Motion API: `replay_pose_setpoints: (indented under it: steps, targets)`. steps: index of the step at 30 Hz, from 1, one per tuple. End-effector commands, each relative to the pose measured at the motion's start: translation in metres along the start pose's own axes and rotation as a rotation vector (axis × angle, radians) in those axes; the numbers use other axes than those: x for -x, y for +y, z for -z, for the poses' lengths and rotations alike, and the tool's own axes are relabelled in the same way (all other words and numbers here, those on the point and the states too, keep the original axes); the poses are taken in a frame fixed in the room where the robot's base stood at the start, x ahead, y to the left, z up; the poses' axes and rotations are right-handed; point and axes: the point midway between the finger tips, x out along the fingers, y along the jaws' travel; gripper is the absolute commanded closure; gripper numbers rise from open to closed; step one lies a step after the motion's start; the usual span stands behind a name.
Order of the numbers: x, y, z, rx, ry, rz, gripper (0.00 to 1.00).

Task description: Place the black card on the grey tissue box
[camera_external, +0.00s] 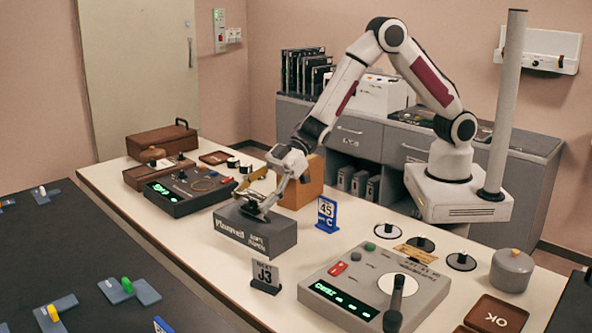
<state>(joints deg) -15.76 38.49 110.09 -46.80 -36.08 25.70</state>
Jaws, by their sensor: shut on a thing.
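The grey tissue box (252,234), with white lettering on its front, stands on the white table left of the picture's middle. My gripper (262,208) points down at the top of this box and is shut on a thin dark thing, which looks like the black card (254,214). The card is mostly hidden by the fingers and small in the picture. It is at the box's top, but I cannot tell whether it touches it.
A dark console (188,190) stands left of the box, and a grey console (374,287) to the right. A J3 sign (265,274) stands in front, and a blue 45 C sign (327,213) to the right. A tan block (302,183) is behind my gripper.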

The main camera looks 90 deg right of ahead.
Motion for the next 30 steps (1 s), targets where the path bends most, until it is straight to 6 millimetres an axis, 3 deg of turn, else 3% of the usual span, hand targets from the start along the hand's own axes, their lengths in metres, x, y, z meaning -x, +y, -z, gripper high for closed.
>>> replay_pose_setpoints:
  steps: [5,20,21,22,23,30]
  targets:
    - [-0.007,0.000,-0.013,-0.001,0.000,0.000,0.55]
    - [-0.009,0.000,-0.016,0.000,0.001,0.000,0.55]
    - [-0.009,0.000,-0.017,0.000,0.001,-0.001,0.27]
    - [-0.009,0.000,-0.017,0.000,0.001,-0.001,0.19]
    - [-0.009,0.000,-0.017,0.000,0.001,-0.001,0.15]
    - [-0.009,0.000,-0.017,0.000,0.001,0.000,0.15]
